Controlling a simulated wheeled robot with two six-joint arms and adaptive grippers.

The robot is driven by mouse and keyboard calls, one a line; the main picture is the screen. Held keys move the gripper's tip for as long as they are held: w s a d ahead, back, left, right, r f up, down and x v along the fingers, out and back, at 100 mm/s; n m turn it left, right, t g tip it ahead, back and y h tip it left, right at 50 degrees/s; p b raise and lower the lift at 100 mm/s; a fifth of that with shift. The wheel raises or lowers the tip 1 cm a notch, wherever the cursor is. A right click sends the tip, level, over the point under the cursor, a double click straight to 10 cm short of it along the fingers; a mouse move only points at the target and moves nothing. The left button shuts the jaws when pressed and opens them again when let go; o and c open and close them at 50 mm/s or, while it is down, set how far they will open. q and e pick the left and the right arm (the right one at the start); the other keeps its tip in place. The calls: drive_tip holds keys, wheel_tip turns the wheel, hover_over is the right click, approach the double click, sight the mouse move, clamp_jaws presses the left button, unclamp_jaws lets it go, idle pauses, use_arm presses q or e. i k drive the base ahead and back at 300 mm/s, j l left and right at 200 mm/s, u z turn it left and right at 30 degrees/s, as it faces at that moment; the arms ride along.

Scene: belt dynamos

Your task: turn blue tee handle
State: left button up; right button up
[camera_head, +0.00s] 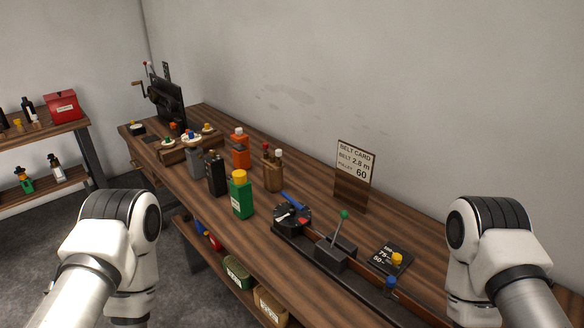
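A blue bar-shaped handle (292,200) sits slanted at the back of a round black dial (292,217) on the wooden workbench. I take it for the tee handle; its stem is too small to make out. White and red parts lie on the dial in front of it. A small blue knob (391,282) stands farther right on the same dark rail. My two arms show at the left and right lower edges, apart from the bench fittings. Neither gripper shows, so what they hold is hidden.
A green-knobbed lever (343,215) stands right of the dial. A black plate with a yellow knob (397,259) lies farther right. The belt card (355,166) stands behind. A green bottle (241,196) and a wooden holder (273,173) stand left of the dial.

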sight(292, 201)
drive_tip(key=i+j+z, duration=0.15)
drive_tip(key=j, duration=0.25)
drive_tip(key=i+j+z, duration=0.2)
drive_tip(key=j, duration=0.2)
drive_tip(key=j+z, duration=0.15)
drive_tip(key=j, duration=0.25)
